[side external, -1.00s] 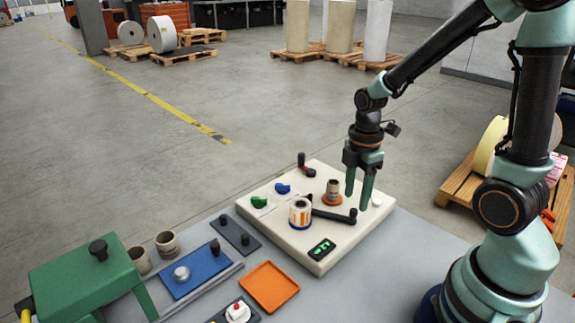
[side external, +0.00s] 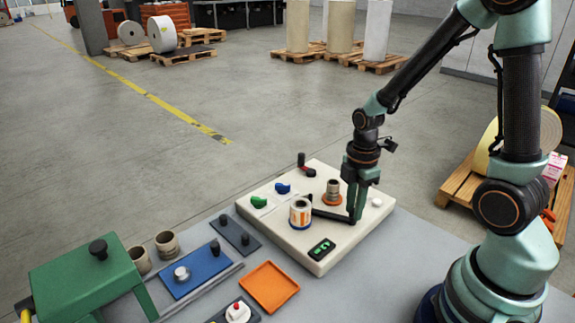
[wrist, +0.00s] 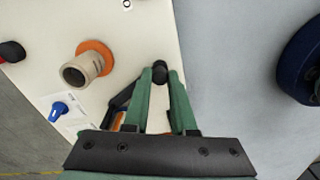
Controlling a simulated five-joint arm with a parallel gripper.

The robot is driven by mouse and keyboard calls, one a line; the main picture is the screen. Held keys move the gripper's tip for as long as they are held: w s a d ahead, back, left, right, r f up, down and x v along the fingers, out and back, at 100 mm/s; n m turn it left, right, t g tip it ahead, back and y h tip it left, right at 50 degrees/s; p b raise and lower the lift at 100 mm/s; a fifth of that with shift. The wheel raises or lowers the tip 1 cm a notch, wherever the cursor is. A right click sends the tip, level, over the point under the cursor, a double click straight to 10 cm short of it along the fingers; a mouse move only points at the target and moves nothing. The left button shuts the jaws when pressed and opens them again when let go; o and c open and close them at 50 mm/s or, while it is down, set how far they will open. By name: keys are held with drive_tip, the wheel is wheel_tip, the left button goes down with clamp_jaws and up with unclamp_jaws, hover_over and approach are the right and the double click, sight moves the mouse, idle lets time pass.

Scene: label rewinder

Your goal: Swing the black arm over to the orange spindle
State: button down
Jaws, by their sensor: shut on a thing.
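The black arm (side external: 330,213) lies across the cream panel, running from beside the striped label roll (side external: 300,213) to its knob end at the right. My gripper (side external: 354,214) is down at that end, its fingers closed around the black knob (wrist: 160,70), which shows between the fingertips in the wrist view. The fingers hide most of the arm there. The orange spindle (side external: 332,199) stands behind the arm, carrying a brown core (side external: 333,186). In the wrist view its orange flange (wrist: 103,54) is left of my gripper, apart from it.
The cream panel (side external: 285,240) also bears a green display (side external: 321,250), a red-tipped lever (side external: 306,166), green and blue knobs (side external: 283,188) and a white button (side external: 376,202). An orange tray (side external: 269,287) and a blue plate (side external: 194,270) lie at the front left.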

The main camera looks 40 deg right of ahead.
sight(338, 235)
drive_tip(key=shift+s+a+m, duration=0.25)
drive_tip(key=shift+a+m, duration=0.4)
drive_tip(key=shift+m, duration=0.65)
drive_tip(key=a+m, duration=0.1)
drive_tip(key=m, duration=0.1)
drive_tip(key=shift+a+m, duration=0.15)
drive_tip(key=shift+m, duration=0.15)
drive_tip(key=shift+w+a+m, duration=0.15)
drive_tip(key=shift+a+m, duration=0.5)
drive_tip(key=shift+m, duration=0.65)
drive_tip(key=shift+w+a+m, duration=0.1)
drive_tip(key=shift+a+m, duration=0.5)
drive_tip(key=shift+m, duration=0.7)
drive_tip(key=c, duration=0.7)
unclamp_jaws()
wheel_tip(338, 235, up, 12)
drive_tip(key=shift+r, duration=0.1)
